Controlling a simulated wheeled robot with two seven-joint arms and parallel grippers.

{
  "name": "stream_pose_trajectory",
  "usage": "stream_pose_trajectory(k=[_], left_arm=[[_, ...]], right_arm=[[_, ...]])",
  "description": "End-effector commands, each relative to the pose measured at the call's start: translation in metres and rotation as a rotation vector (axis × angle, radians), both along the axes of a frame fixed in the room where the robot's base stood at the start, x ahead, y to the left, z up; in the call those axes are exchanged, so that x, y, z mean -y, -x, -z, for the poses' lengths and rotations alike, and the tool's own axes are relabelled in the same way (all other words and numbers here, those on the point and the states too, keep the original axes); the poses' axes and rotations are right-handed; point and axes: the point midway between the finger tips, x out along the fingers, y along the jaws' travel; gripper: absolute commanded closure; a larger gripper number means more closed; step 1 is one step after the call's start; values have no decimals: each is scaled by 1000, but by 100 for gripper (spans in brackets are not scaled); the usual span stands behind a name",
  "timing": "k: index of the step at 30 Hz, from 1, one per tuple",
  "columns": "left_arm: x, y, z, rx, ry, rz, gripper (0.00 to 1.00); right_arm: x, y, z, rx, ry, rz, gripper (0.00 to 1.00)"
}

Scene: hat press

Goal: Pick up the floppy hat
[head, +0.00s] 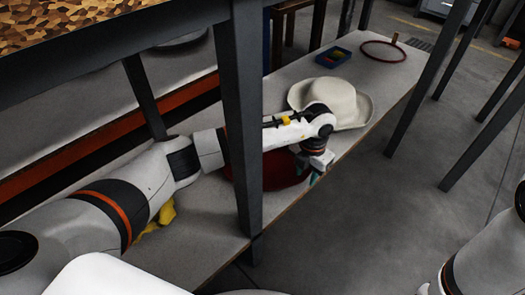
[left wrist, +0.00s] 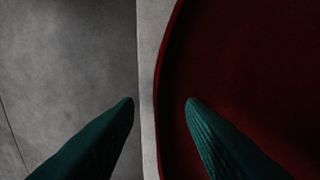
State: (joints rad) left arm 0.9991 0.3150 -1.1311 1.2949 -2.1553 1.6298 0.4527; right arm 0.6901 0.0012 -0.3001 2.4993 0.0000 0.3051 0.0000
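A dark red, round, curved-edged thing (head: 283,172) lies on the low grey shelf, partly behind a dark post and my left arm; it may be the floppy hat. A cream-white brimmed hat (head: 335,100) sits farther back on the shelf. My left gripper (head: 314,179) points down over the front edge of the red thing. In the left wrist view its teal fingers (left wrist: 159,102) are apart and nothing is gripped. The red thing's rim (left wrist: 215,70) runs between the fingertips, with the right finger over the red. My right gripper is out of view.
A dark post (head: 243,110) stands in front of my left arm. The shelf (head: 205,235) ends in a straight front edge above the grey floor. A yellow thing (head: 160,216) is half hidden under my arm. A blue tray (head: 333,57) and a red hoop (head: 384,51) lie far back.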

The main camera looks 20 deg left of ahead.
Motion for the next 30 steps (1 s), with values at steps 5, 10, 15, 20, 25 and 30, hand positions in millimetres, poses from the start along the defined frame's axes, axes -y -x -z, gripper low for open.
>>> stream_pose_trajectory(k=[5, 10, 15, 20, 25, 30], left_arm=[[3, 1, 4, 1, 0, 2, 64], [3, 1, 3, 1, 0, 2, 70], [3, 1, 3, 1, 0, 2, 98], [3, 1, 3, 1, -1, 2, 100], [3, 1, 1, 2, 0, 2, 100], [2, 0, -22, 3, 0, 2, 100]], right_arm=[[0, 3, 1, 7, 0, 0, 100], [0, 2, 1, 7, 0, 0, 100], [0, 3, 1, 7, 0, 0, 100], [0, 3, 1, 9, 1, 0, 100], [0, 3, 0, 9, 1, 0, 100], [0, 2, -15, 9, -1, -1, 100]])
